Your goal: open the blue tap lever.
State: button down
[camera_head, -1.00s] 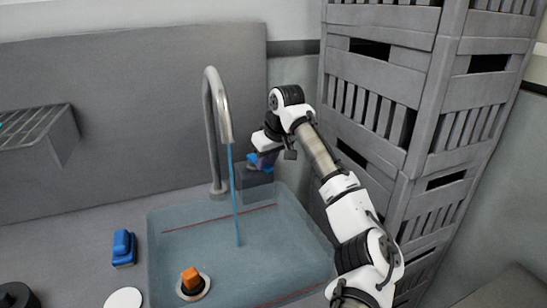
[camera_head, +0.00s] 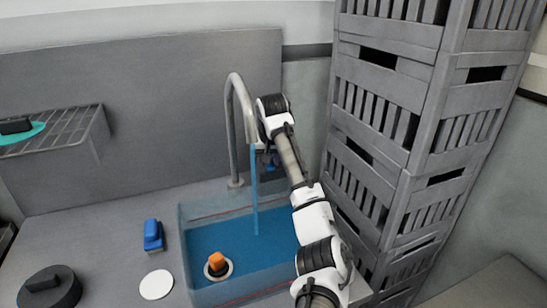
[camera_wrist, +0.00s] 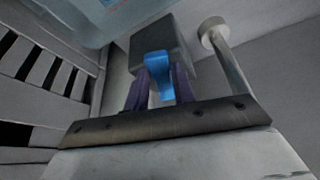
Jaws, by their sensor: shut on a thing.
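The blue tap lever (camera_wrist: 158,68) sits on a dark grey block (camera_wrist: 168,38) in the wrist view. My gripper (camera_wrist: 160,88) is shut on the lever, with a dark finger on each side of it. In the head view only a bit of blue (camera_head: 271,166) shows behind my arm, and the fingers are mostly hidden there. The grey curved spout (camera_head: 236,120) stands left of my arm. A thin blue stream of water (camera_head: 254,190) falls from it into the sink (camera_head: 185,265), where blue water covers the bottom.
An orange-topped plug (camera_head: 217,261) is in the sink. A blue brush (camera_head: 153,235), a white disc (camera_head: 156,284) and a black round thing (camera_head: 48,288) lie left of the sink. A wire rack (camera_head: 70,128) hangs on the wall. Stacked grey crates (camera_head: 400,120) stand close right of my arm.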

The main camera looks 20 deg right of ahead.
jog(key=shift+a, duration=0.2)
dwell(0.3)
jog(key=c, duration=1.1)
grip_release()
jog(key=shift+c, duration=0.2)
jog(key=shift+d, duration=0.15)
